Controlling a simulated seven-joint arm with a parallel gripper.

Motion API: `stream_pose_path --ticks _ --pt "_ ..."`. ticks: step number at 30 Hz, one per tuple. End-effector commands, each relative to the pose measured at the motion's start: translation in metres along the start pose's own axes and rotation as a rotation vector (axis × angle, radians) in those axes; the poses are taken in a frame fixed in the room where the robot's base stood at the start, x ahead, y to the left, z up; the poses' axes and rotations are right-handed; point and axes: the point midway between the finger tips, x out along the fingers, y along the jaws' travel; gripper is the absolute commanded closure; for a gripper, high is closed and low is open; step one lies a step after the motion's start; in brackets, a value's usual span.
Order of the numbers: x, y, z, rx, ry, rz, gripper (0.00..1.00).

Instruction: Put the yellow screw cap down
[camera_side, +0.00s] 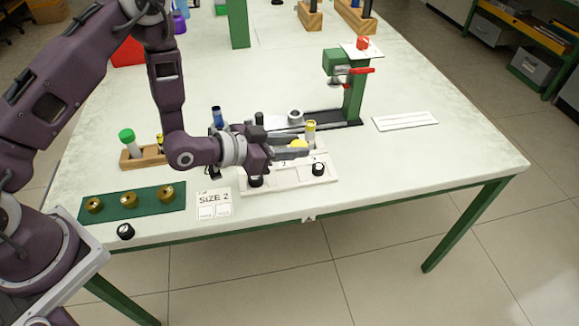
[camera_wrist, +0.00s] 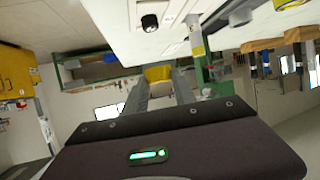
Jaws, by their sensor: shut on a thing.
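The yellow screw cap (camera_side: 299,143) is between the fingertips of my gripper (camera_side: 303,148) in the side view. It also shows between the two grey fingers in the wrist view (camera_wrist: 158,73). My gripper is shut on it and lies roughly level, pointing right, above the white board (camera_side: 290,182). The cap looks clear of the table, but its exact height is hard to tell. A tube with a yellow top (camera_side: 310,130) stands just behind the fingertips; it also shows in the wrist view (camera_wrist: 196,42). My gripper hides part of the board.
A green press (camera_side: 352,95) with a red handle stands behind. Black knobs (camera_side: 318,169) sit on the board. A green mat (camera_side: 110,203) with brass rings and a size card (camera_side: 214,205) lie front left. A wooden rack (camera_side: 140,160) holds a green-capped tube.

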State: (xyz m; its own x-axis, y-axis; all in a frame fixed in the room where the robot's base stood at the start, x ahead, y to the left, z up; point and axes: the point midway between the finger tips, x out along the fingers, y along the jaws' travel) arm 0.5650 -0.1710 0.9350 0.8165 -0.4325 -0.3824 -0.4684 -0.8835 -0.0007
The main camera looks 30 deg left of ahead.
Motion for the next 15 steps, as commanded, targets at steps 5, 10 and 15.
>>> stream_pose_path --ticks 5,10,15 --pt "0.002 0.002 0.003 -0.095 -0.001 -0.23 1.0" --pt "-0.01 -0.009 0.005 -0.168 0.0 -0.406 1.0" --pt "-0.003 -0.013 0.036 -0.187 -0.004 -0.452 1.0"
